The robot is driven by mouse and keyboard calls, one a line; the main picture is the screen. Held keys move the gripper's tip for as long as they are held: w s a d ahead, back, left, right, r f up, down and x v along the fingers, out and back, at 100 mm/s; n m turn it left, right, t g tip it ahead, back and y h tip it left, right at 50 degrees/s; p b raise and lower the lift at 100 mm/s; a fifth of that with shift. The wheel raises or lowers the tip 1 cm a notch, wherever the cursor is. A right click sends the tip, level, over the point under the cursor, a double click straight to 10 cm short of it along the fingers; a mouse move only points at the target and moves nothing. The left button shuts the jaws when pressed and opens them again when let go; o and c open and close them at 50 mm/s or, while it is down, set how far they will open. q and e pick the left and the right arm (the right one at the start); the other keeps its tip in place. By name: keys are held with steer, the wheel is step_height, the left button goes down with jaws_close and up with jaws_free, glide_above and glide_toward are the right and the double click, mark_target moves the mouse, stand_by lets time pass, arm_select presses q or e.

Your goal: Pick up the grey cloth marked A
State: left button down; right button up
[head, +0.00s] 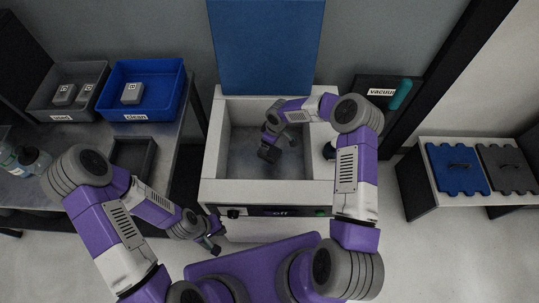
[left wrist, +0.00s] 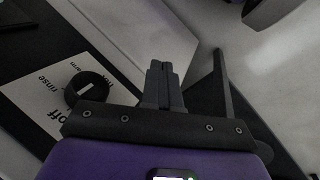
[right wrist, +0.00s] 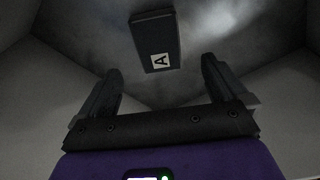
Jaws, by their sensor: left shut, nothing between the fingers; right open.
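The grey cloth marked A (right wrist: 153,35) is a dark, flat block with a white A label. It lies on the floor of the white open-topped chamber (head: 210,155) and shows ahead of my right gripper in the right wrist view. My right gripper (right wrist: 160,85) is open and empty inside the chamber, its fingers apart and short of the cloth. In the head view I cannot tell the cloth from the dark gripper parts. My left gripper (head: 212,245) is shut and empty, low outside the chamber's front left; its fingers meet in the left wrist view (left wrist: 160,72).
A grey bin (head: 45,112) and a blue bin (head: 150,114) on the left bench hold labelled grey blocks. A blue lid (head: 265,45) stands open behind the chamber. The chamber's walls surround my right gripper. Blue and grey panels (head: 457,168) lie on a stand at right.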

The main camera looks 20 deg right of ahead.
mark_target(270, 151)
steer(key=f, duration=0.2)
steer(key=f+b, duration=0.1)
steer(key=f, duration=0.1)
steer(key=f+b, duration=0.1)
steer(key=f, duration=0.1)
steer(key=shift+w+a+f, duration=0.1)
steer(key=shift+w+f, duration=0.15)
steer(key=shift+f, duration=0.15)
steer(key=c, duration=1.1)
